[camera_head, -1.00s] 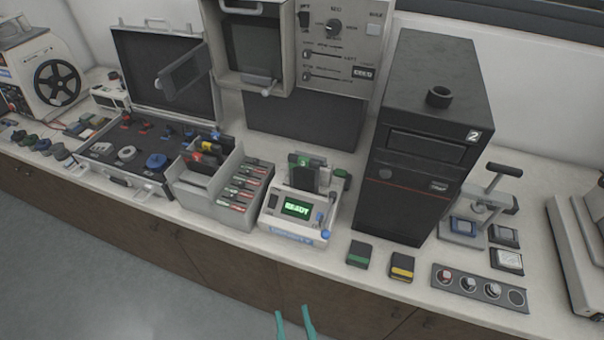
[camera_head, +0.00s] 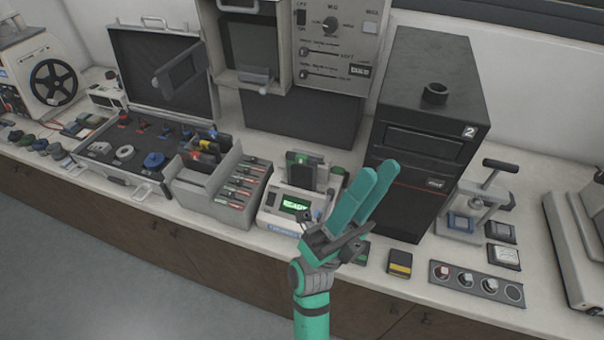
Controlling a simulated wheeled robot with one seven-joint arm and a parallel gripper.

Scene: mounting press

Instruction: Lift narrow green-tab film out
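A dark film piece with a green tab (camera_head: 303,158) stands upright in the small pale device with a lit green READY display (camera_head: 295,206). I cannot tell how narrow it is. A second green-marked dark piece (camera_head: 361,252) lies on the counter, partly hidden behind my gripper. My gripper (camera_head: 379,172) has two teal fingers that point up and appear parted, with nothing seen between them. In the picture it is right of the READY device, overlapping its right edge and the black tower, apart from the film.
The black tower (camera_head: 432,130) stands close on the right. A grey divided bin (camera_head: 225,205) stands left of the device, beside an open case (camera_head: 120,195). A yellow-marked piece (camera_head: 400,263), a tray of round parts (camera_head: 475,283) and a T-handled press (camera_head: 470,210) are right.

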